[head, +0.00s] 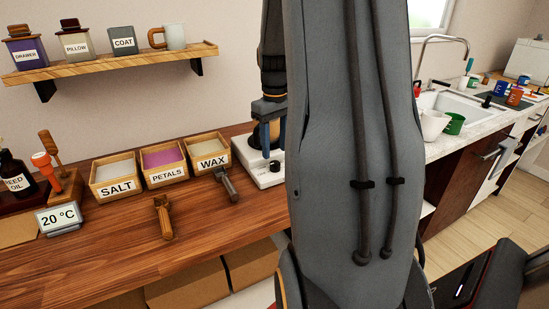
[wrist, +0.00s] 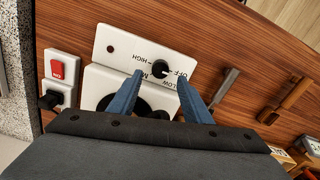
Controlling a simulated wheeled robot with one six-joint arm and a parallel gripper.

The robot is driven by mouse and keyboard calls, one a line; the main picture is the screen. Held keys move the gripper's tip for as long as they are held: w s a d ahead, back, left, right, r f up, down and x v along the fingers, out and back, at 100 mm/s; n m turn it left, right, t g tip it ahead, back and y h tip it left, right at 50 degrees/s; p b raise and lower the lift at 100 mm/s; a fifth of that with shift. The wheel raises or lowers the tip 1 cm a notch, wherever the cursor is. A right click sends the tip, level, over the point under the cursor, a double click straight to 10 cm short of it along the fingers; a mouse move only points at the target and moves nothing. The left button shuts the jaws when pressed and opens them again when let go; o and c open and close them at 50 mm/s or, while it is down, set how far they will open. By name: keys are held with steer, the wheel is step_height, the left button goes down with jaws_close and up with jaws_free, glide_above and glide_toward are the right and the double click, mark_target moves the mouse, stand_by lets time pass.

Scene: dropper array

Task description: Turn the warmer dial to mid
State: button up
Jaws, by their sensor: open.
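The white warmer (head: 268,179) stands on the wooden counter, partly hidden behind my arm in the head view. In the wrist view its white front panel (wrist: 118,48) carries a round black dial (wrist: 160,70) with the words HIGH, LOW and OFF around it. Another word starting with M is partly covered by the dial or a finger. I cannot tell for sure which mark the dial points at. My gripper (wrist: 160,74) is open, its two blue fingertips on either side of the dial with gaps showing. In the head view my gripper (head: 266,143) is over the warmer.
A red switch on a white outlet with a black plug (wrist: 58,80) sits beside the warmer. Boxes labelled SALT (head: 118,190), PETALS (head: 166,176) and WAX (head: 212,165) stand left of it. A grey-handled tool (head: 228,185) and a wooden tool (head: 163,217) lie in front.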

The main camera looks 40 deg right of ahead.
mark_target(275, 162)
steer(key=shift+f+p, duration=0.4)
steer(key=shift+f, duration=2)
steer(key=c, duration=1.1)
